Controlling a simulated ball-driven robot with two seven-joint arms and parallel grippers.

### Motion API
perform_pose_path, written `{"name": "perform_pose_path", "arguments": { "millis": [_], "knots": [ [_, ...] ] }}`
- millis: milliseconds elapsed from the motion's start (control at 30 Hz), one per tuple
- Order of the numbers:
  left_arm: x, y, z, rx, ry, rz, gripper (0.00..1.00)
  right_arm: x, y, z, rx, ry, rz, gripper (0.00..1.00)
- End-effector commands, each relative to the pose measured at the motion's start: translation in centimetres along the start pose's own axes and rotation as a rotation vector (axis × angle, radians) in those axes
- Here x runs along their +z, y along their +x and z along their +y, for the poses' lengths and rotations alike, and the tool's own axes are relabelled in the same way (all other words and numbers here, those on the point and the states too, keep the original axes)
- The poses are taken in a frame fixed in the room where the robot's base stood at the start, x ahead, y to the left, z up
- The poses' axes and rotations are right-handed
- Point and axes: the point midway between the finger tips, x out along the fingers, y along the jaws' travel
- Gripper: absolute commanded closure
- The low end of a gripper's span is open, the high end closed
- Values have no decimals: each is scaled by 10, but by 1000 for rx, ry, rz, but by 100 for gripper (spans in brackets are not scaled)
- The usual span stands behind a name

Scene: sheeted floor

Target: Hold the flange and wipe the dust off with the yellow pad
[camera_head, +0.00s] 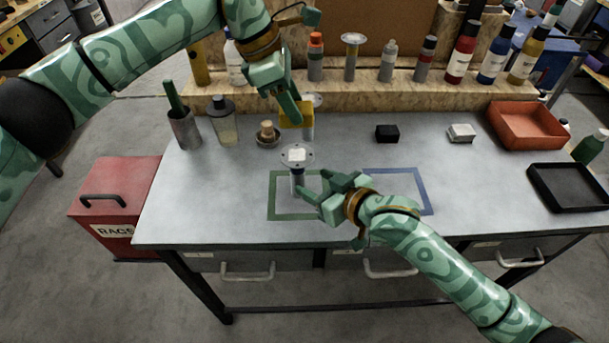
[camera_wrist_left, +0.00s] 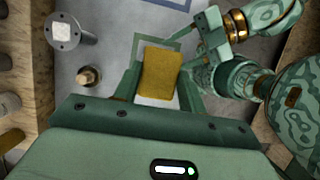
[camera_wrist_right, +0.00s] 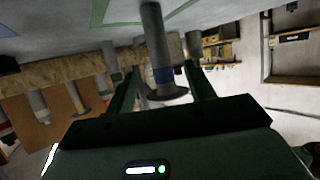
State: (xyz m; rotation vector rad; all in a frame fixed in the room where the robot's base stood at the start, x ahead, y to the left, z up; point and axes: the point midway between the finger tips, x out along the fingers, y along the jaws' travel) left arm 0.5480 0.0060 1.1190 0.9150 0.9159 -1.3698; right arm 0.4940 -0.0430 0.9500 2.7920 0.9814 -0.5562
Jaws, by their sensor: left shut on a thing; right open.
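The flange (camera_head: 297,150) stands upright near the green outline (camera_head: 272,196), a grey disc on a stem with a pale patch on top. My right gripper (camera_head: 316,192) is open beside its stem. The right wrist view shows the flange (camera_wrist_right: 152,38) upside down in the picture, with a blue band, its stem between the open fingers (camera_wrist_right: 162,85). My left gripper (camera_head: 290,105) is shut on the yellow pad (camera_head: 296,115), above the table just behind the flange. The pad (camera_wrist_left: 160,73) fills the jaws in the left wrist view, hiding the table below it.
Another disc-topped post (camera_wrist_left: 62,32) stands behind the pad. A small dish with a wooden knob (camera_head: 267,132), a jar (camera_head: 222,124) and a grey cup (camera_head: 185,130) stand left. A black block (camera_head: 387,133), red tray (camera_head: 525,125) and black tray (camera_head: 570,187) lie right. Bottles line the back shelf.

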Motion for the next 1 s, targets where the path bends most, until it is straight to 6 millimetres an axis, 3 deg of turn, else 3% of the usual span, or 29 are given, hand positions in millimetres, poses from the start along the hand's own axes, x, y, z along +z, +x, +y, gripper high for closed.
{"name": "perform_pose_path", "arguments": {
  "millis": [100,300,500,767,933,967,1000],
  "knots": [
    [0,0,0,0,0,0,77,-1,27,0,1,0,1,46],
    [0,0,0,0,0,0,77,0,60,1,1,1,0,46],
    [0,0,0,0,0,0,77,0,73,1,1,1,1,46],
    [0,0,0,0,0,0,77,0,74,1,1,1,1,46],
    [0,0,0,0,0,0,77,0,74,1,1,1,0,93],
    [0,0,0,0,0,0,77,0,74,1,1,1,0,100],
    [0,0,0,0,0,0,77,0,74,1,1,1,0,100]
  ]
}}
